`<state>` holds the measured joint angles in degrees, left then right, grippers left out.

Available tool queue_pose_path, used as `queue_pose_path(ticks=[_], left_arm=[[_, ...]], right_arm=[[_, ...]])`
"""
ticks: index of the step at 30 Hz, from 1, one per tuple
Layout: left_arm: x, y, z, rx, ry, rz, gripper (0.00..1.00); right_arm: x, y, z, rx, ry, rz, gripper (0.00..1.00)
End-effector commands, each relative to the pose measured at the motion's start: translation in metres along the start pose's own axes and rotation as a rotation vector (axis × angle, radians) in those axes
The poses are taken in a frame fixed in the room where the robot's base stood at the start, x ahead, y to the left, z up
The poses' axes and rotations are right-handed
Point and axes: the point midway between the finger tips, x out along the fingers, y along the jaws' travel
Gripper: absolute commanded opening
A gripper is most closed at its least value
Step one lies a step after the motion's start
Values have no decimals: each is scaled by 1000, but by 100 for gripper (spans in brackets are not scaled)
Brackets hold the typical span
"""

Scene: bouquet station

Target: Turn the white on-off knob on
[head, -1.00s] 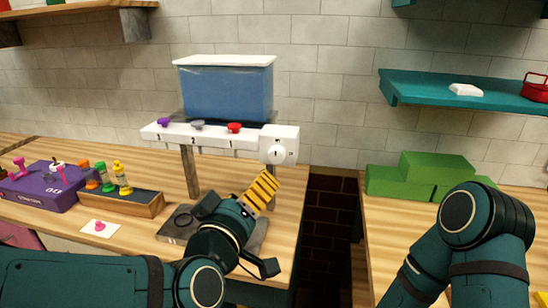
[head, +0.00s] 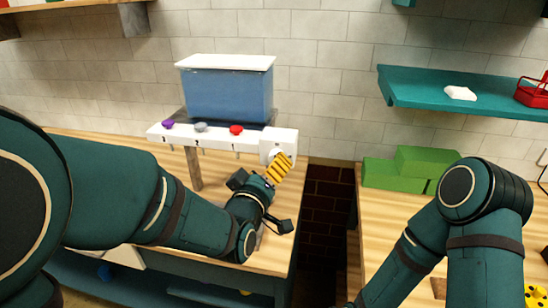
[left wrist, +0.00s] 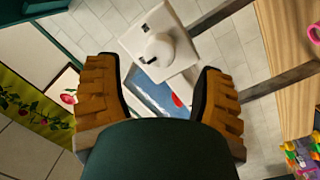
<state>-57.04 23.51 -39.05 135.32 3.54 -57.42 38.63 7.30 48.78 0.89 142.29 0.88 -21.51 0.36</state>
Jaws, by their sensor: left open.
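The white on-off knob (left wrist: 160,50) is round and sits on a white square box in the left wrist view, ahead of my fingers and between them. In the head view the knob's white box (head: 270,142) is at the right end of the white dispenser bar, partly hidden by my yellow-striped finger. My left gripper (head: 279,167) is just in front of it; the left wrist view shows its two fingers (left wrist: 160,100) spread, with nothing between them. I cannot tell whether a finger touches the knob. My right arm shows at the right, but its gripper is out of view.
A blue tank (head: 228,90) stands above the bar with purple, grey and red knobs. The bar stands on the wooden counter (head: 105,148). Green blocks (head: 425,165) lie on the right counter, across a gap. A teal shelf (head: 450,96) is above them.

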Motion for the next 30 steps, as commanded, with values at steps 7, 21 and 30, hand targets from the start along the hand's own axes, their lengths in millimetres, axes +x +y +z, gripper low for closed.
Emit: queue_pose_path(ticks=[7, 21, 30], left_arm=[[32, 0, 0, 2, 0, 0, 69], [40, 0, 0, 0, -1, 0, 60], [40, 0, 0, 1, 0, -1, 0]], right_arm=[[-2, -1, -1, 0, 1, 0, 47], [-2, -1, -1, 0, 2, 0, 47], [-2, -1, -1, 0, 1, 0, 47]])
